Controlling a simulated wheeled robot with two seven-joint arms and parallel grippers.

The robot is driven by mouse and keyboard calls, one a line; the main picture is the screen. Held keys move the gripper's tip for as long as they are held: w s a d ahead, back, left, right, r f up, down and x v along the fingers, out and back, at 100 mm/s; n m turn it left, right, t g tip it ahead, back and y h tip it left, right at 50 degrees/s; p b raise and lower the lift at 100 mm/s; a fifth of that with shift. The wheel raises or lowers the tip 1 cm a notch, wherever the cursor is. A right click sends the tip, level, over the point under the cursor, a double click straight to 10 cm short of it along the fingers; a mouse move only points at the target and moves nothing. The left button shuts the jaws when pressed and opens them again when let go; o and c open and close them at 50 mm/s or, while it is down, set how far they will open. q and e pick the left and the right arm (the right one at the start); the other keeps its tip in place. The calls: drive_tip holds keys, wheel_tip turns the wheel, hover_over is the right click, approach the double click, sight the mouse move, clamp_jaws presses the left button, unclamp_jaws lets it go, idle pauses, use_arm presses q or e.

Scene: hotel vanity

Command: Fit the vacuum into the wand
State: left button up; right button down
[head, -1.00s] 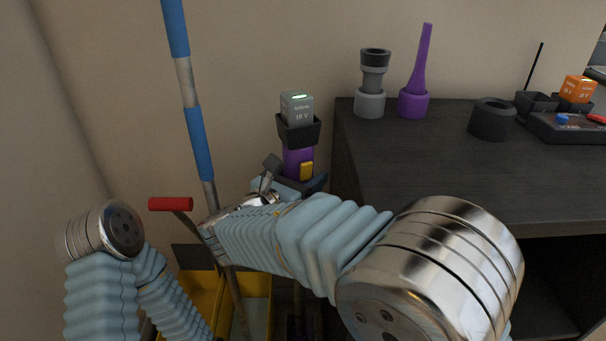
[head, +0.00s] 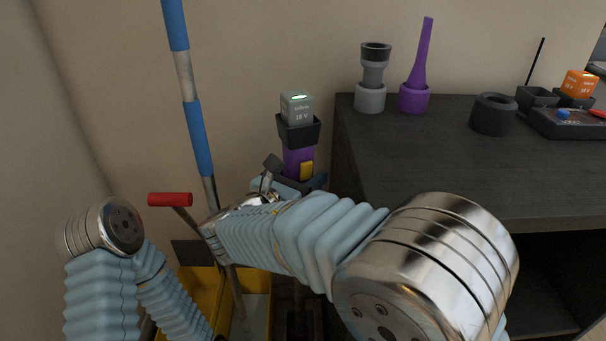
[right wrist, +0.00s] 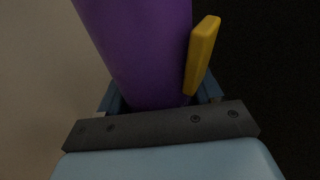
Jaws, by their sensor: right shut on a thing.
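The vacuum (head: 298,162) has a purple body, a yellow trigger piece and a grey 18 V battery in a dark holder on top. It stands roughly upright just left of the dark cabinet. My right gripper (head: 302,184) is shut on its purple body. In the right wrist view the purple vacuum body (right wrist: 140,50) rises between the blue fingers of my right gripper (right wrist: 160,100), with the yellow piece at its right. The vacuum's lower end is hidden by my right arm. I cannot make out the wand for certain. My left gripper is out of view below my left arm.
The dark cabinet (head: 430,165) carries a grey nozzle (head: 371,85), a purple crevice tool (head: 417,75), a black ring (head: 492,115) and a charger with an orange battery (head: 578,86). A blue-and-silver pole (head: 197,140), a red handle (head: 170,199) and a yellow bucket (head: 200,285) are at left.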

drive_tip(key=shift+f, duration=0.25)
drive_tip(key=shift+f+b, duration=0.4)
drive_tip(key=shift+f, duration=0.15)
drive_tip(key=shift+s+f, duration=0.15)
drive_tip(key=shift+f, duration=0.5)
drive_tip(key=c, duration=0.5)
unclamp_jaws()
drive_tip(key=shift+c, duration=0.2)
drive_tip(key=shift+o, duration=1.1)
drive_tip(key=shift+f, duration=0.1)
drive_tip(key=shift+o, duration=1.1)
drive_tip(key=shift+r, duration=0.2)
